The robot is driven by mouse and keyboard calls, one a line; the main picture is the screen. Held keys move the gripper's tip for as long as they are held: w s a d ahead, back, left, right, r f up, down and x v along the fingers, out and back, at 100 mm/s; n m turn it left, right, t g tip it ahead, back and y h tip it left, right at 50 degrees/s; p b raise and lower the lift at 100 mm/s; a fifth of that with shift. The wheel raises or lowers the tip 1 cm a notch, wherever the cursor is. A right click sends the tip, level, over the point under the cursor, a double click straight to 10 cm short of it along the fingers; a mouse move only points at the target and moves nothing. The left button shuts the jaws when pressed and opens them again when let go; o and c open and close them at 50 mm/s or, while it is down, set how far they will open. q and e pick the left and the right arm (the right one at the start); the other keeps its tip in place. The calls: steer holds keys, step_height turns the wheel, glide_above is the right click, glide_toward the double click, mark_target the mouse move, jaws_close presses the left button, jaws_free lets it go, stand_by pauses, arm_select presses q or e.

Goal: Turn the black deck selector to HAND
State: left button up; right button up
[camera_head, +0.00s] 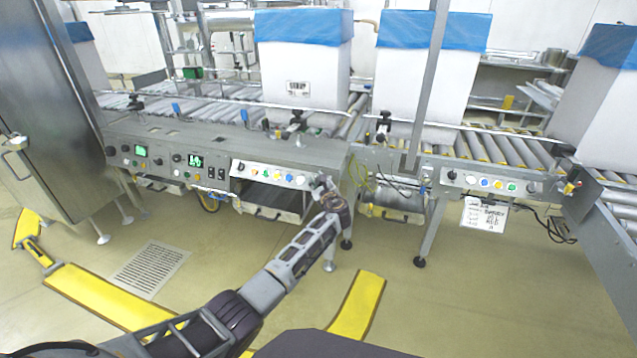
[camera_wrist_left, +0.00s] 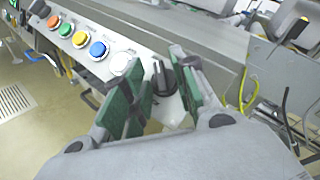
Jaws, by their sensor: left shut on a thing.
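The black deck selector (camera_wrist_left: 164,79) is a dark knob at the right end of the white button panel (camera_wrist_left: 117,45) in the left wrist view. My left gripper (camera_wrist_left: 162,62) has its green-padded fingers on either side of the knob, shut on it. In the head view my left gripper (camera_head: 322,184) reaches the right end of the same panel (camera_head: 272,164) and hides the selector. The knob's pointer direction and any HAND label cannot be read. My right gripper is in neither view.
White, blue, yellow, green and orange buttons sit left of the selector. Yellow-green cables (camera_head: 360,172) hang just right of my gripper. Another control panel (camera_head: 489,183) is further right. Blue-lined white boxes (camera_head: 303,70) stand on the conveyor behind. Yellow floor guards (camera_head: 357,306) lie below.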

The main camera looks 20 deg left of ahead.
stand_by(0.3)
arm_select(q)
steer(key=o, duration=0.6)
steer(key=shift+o, duration=0.2)
steer(key=shift+s, duration=0.1)
steer(key=v, duration=1.1)
steer(key=shift+s+d, duration=0.25)
steer(key=shift+s, duration=0.05)
steer(key=shift+r, duration=0.1)
